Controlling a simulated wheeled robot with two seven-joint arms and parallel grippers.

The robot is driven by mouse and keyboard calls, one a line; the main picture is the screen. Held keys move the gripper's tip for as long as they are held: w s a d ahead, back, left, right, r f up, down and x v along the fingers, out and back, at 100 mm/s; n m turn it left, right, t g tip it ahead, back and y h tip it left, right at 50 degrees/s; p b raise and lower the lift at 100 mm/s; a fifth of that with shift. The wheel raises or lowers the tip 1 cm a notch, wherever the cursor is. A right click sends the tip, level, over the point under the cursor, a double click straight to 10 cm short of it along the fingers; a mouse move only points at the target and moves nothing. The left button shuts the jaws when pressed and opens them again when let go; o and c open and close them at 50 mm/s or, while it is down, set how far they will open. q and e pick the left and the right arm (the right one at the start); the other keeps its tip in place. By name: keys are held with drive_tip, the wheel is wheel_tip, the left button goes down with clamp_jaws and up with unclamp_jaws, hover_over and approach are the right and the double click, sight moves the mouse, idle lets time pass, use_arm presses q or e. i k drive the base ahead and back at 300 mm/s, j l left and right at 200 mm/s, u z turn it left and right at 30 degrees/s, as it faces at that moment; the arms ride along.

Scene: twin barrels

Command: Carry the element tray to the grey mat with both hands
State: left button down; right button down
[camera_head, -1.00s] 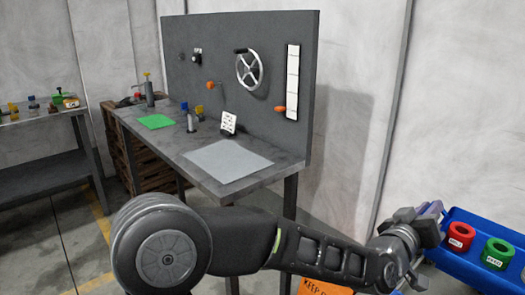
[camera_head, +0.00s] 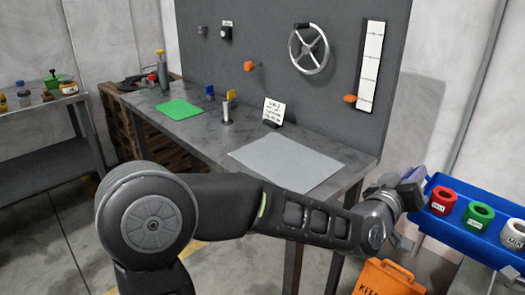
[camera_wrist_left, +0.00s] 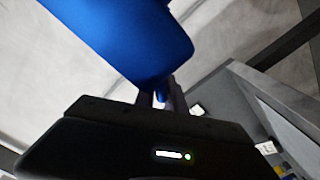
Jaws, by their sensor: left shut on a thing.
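The blue element tray (camera_head: 470,247) is at the right of the head view, off the table and cut off by the picture edge. The grey mat (camera_head: 287,160) lies bare on the table, left of the tray.
The workbench (camera_head: 190,135) has a grey back panel with a handwheel (camera_head: 309,50).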

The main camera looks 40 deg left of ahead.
sight(284, 160)
drive_tip(key=j, duration=1.3)
drive_tip(key=i+j, duration=0.15)
drive_tip(key=j, duration=1.1)
